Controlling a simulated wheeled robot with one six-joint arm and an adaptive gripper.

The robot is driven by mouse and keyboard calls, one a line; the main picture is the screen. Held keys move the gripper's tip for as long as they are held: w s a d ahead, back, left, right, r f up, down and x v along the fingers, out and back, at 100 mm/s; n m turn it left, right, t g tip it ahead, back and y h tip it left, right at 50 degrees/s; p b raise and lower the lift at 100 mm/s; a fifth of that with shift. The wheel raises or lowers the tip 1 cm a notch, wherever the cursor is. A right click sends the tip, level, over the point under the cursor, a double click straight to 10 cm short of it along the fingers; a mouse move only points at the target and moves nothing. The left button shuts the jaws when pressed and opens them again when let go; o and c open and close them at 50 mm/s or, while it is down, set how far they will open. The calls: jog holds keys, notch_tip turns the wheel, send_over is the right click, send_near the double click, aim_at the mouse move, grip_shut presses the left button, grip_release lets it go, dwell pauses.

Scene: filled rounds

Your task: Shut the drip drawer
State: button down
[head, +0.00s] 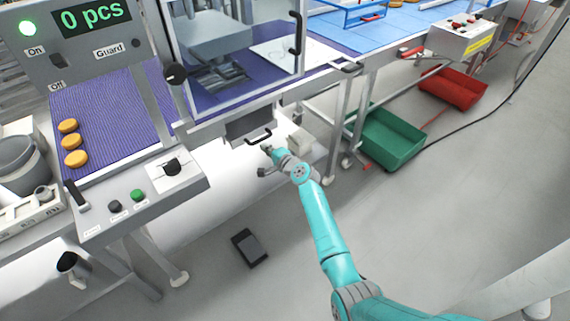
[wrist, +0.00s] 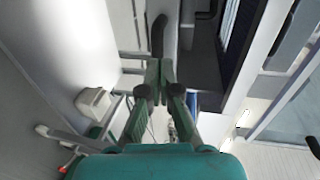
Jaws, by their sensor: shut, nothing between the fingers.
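The drip drawer (head: 247,124) is a grey box under the guarded machine in the head view. It appears to stick out from the machine's front, though how far is hard to tell. Its black handle (head: 259,138) is on the front face. My gripper (head: 266,149) is shut and empty, just in front of and below the handle. In the wrist view my gripper (wrist: 159,68) points at the handle (wrist: 158,34), with the fingertips close to its lower end. Whether they touch it I cannot tell.
A green bin (head: 390,140) and a red bin (head: 453,88) stand on the floor to the right. The control panel (head: 140,195) juts out at left, near several orange rounds (head: 74,143). A dark pedal (head: 250,248) lies on the floor. The floor right of my arm is clear.

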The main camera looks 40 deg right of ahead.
jog(key=v, duration=1)
